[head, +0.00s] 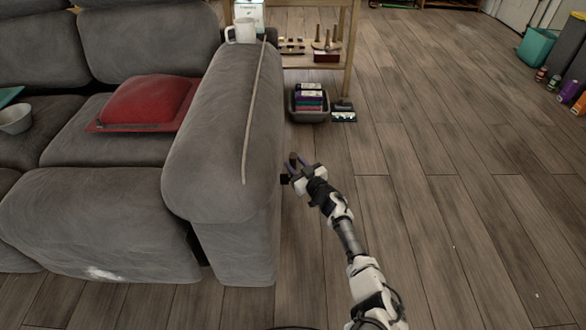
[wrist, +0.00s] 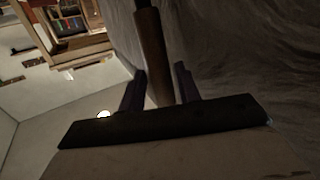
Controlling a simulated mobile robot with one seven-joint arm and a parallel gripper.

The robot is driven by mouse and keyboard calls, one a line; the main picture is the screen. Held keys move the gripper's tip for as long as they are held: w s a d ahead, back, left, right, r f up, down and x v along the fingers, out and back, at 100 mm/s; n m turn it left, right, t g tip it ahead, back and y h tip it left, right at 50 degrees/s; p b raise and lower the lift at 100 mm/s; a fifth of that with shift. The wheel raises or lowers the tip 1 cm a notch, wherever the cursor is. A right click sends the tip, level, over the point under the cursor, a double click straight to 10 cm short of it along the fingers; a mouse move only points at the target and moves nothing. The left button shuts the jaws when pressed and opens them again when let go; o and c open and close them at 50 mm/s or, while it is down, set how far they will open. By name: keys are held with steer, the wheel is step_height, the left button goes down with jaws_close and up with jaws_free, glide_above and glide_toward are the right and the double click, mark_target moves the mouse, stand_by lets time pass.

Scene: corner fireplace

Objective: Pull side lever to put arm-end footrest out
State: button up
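The grey sofa's arm (head: 215,140) stands left of my gripper (head: 296,167). The footrest front (head: 90,225) of the arm-end seat is against the seat's front, with no gap visible. A brown side lever with a dark upper part (wrist: 152,50) runs between my gripper's two fingers (wrist: 160,90) in the wrist view. The fingers are apart, one on each side of it, with a small gap on the right; contact on the left is unclear. In the head view the lever (head: 294,158) is small and partly hidden by the fingers.
A thin stick (head: 254,110) and a white mug (head: 244,31) are on the sofa arm. A red cushion (head: 150,102) lies on the seat. A dark bin of boxes (head: 309,105) stands on the floor beyond my gripper, by a wooden shelf (head: 349,50).

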steer(key=shift+b+x, duration=0.5)
steer(key=shift+x, duration=0.35)
steer(key=shift+c, duration=0.3)
jaws_close()
